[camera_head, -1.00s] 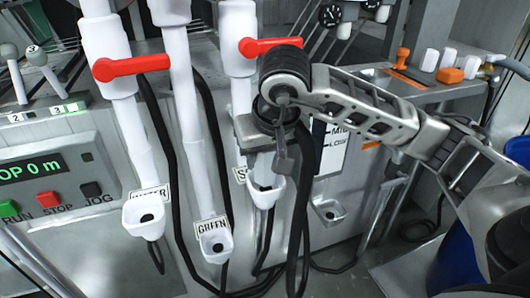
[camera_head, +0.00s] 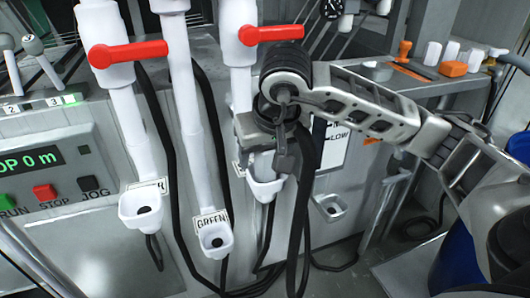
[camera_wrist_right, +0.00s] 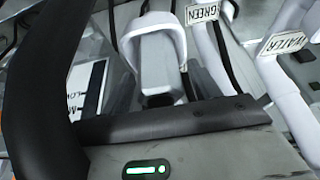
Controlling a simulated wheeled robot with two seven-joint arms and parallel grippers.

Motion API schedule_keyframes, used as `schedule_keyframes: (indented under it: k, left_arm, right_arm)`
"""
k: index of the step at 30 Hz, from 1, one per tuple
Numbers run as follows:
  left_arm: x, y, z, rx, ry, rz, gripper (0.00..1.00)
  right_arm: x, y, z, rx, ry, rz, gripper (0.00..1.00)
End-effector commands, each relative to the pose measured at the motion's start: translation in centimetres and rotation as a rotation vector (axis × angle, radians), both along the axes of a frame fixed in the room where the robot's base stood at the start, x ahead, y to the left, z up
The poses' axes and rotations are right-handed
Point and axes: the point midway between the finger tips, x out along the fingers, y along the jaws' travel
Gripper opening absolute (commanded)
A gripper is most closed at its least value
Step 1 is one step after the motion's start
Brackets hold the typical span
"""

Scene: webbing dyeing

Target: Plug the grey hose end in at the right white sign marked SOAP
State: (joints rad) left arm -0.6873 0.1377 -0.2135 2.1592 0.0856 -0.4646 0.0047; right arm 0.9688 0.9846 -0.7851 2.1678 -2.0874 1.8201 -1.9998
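My right gripper (camera_head: 258,145) points down just above the white socket (camera_head: 265,184) on the right of the row of labelled sockets. The sign beside that socket (camera_head: 239,169) is mostly hidden behind my gripper. A thick dark hose (camera_head: 298,215) hangs from my gripper and arches close to the camera in the right wrist view (camera_wrist_right: 45,75). A grey block, apparently the hose end (camera_wrist_right: 157,62), sits before my gripper there, with a white rim around its far end. The fingertips are hidden, and I cannot tell how deep the end sits. My left gripper is out of view.
The WATER socket (camera_head: 142,209) and GREEN socket (camera_head: 215,241) stand to the left, with dark hoses behind them. Red valve levers (camera_head: 128,54) stick out above. Another small socket (camera_head: 331,208) is low on the right. A control panel (camera_head: 50,165) stands at far left.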

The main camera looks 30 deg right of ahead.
Motion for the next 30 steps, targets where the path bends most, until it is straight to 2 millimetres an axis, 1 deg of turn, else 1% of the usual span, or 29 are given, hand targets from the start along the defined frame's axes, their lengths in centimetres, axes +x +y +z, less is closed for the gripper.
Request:
schedule_keyframes:
  k: [4, 8, 11, 17, 18, 21, 24, 27, 30]
  left_arm:
    - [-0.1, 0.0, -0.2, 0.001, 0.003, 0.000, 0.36]
    - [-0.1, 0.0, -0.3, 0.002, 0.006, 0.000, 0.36]
    - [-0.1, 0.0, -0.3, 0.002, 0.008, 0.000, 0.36]
    - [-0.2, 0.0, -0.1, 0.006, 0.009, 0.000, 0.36]
    - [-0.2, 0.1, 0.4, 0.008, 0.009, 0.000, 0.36]
    - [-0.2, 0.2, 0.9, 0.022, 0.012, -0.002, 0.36]
    - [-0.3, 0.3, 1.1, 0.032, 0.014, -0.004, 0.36]
    - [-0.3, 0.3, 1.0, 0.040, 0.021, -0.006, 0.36]
    - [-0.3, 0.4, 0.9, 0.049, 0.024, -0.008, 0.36]
  right_arm:
    - [-0.1, 0.0, 0.1, -0.001, 0.001, 0.000, 0.61]
    - [-0.4, 0.1, 1.3, 0.000, -0.002, 0.001, 0.61]
    - [-1.1, 0.3, 3.1, 0.000, -0.006, 0.002, 0.61]
    - [-2.9, 0.7, 7.7, 0.000, -0.008, 0.002, 0.61]
    - [-3.3, 0.8, 8.9, -0.002, -0.009, 0.001, 0.61]
    - [-4.2, 1.0, 11.1, -0.003, -0.008, 0.001, 0.61]
    - [-4.9, 1.1, 12.7, -0.003, -0.007, 0.000, 0.61]
    - [-5.4, 1.3, 13.8, -0.001, -0.004, 0.001, 0.61]
    - [-5.7, 1.4, 14.4, 0.000, -0.002, 0.000, 0.61]
